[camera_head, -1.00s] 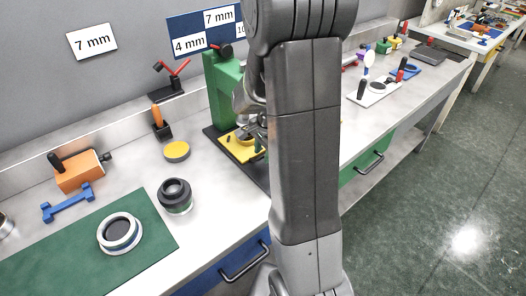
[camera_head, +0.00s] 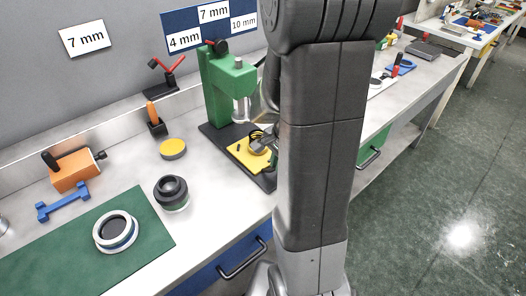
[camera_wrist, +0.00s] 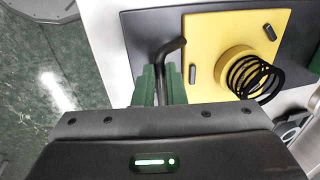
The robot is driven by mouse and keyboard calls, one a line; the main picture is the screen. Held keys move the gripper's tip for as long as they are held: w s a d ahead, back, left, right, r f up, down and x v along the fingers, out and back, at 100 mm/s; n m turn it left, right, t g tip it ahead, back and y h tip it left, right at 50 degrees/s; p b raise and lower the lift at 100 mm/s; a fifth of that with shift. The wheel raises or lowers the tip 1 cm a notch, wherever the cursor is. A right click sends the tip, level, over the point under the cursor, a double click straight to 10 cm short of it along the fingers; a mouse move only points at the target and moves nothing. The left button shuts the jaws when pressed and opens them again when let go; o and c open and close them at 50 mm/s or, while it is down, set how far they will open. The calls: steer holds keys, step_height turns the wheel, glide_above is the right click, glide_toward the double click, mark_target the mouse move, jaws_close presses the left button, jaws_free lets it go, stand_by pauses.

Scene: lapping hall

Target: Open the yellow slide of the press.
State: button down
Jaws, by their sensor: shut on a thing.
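The green press (camera_head: 216,84) stands on a dark base plate at the back of the bench. Its yellow slide (camera_head: 240,151) sticks out toward the front right, partly hidden behind my arm. In the wrist view the yellow slide (camera_wrist: 205,35) carries a yellow round boss with a black coil spring (camera_wrist: 258,78) on it. A dark bent handle (camera_wrist: 172,50) runs from the slide's edge. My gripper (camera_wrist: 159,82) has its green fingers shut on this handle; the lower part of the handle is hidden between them.
A black-and-glass jar (camera_head: 171,193), a yellow disc (camera_head: 173,149) and a ring on a green mat (camera_head: 55,264) lie left of the press. A blue drawer with a handle (camera_head: 243,259) is below the bench edge. Open floor (camera_head: 440,200) lies right.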

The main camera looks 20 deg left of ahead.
steer(key=s+d, duration=0.1)
steer(key=d, duration=0.2)
steer(key=s+d, duration=0.1)
steer(key=shift+s+d, duration=0.3)
steer(key=c, duration=1.5)
jaws_free()
step_height(320, 180, up, 14)
steer(key=s+d+p, duration=0.1)
steer(key=d, duration=0.1)
steer(key=shift+s+f+p, duration=0.15)
steer(key=shift+f+p, duration=0.05)
steer(key=shift+p, duration=0.2)
